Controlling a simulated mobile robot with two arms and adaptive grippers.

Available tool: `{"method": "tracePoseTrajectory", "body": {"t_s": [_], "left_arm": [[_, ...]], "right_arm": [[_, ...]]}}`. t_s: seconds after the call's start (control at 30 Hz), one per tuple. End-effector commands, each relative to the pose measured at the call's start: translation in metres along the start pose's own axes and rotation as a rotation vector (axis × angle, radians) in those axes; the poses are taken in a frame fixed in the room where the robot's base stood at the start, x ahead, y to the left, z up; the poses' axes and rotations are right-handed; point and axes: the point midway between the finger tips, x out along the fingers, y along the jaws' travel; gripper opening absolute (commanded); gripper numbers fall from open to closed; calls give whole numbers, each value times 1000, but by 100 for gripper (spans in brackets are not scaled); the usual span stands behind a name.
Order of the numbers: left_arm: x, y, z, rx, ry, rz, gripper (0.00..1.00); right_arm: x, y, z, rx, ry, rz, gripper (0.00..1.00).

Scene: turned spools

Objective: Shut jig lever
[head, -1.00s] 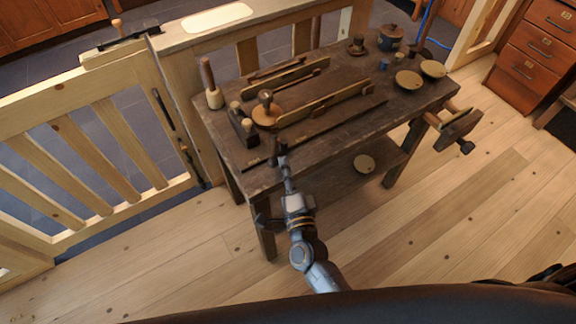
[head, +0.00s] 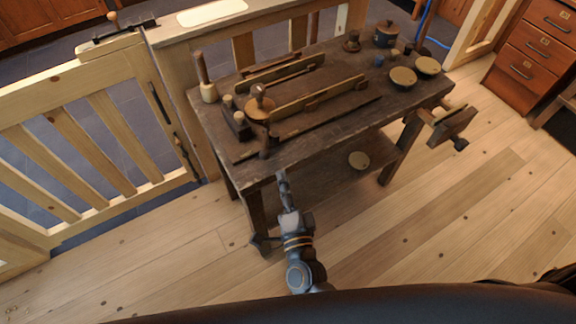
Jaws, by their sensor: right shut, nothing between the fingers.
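The jig is a dark board (head: 315,118) with wooden rails on the bench top. A short dark upright handle (head: 265,147), which looks like the jig lever, stands at its near left corner. I cannot tell clearly whether it is open or shut. A round wooden piece with a knob (head: 258,104) sits at the jig's left end. My right gripper (head: 281,174) is shut and empty, in front of the bench's near edge, just below and right of the handle, apparently apart from it. My left gripper is out of view.
The dark workbench (head: 330,140) also bears a mallet (head: 206,80), shallow bowls (head: 403,76) and a lidded pot (head: 386,34). A vise (head: 450,125) juts out at right. A wooden gate (head: 95,150) stands at left. The floor in front is clear.

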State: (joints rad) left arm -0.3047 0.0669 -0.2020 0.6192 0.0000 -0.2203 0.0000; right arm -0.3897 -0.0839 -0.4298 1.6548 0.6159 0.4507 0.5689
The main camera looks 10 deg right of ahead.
Motion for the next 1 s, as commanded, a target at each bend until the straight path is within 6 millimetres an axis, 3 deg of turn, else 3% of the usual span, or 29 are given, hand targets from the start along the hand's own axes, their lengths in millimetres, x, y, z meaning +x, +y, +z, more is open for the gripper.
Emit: {"method": "tracePoseTrajectory", "body": {"t_s": [0.1,0.27,0.87,1.0], "left_arm": [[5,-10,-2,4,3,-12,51],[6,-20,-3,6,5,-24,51],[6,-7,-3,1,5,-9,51],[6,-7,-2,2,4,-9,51]], "right_arm": [[-17,0,8,-1,1,2,0],[-27,-2,13,-2,2,-1,0],[-29,-3,14,-3,3,-1,0],[-32,14,20,-48,-28,29,0]]}}
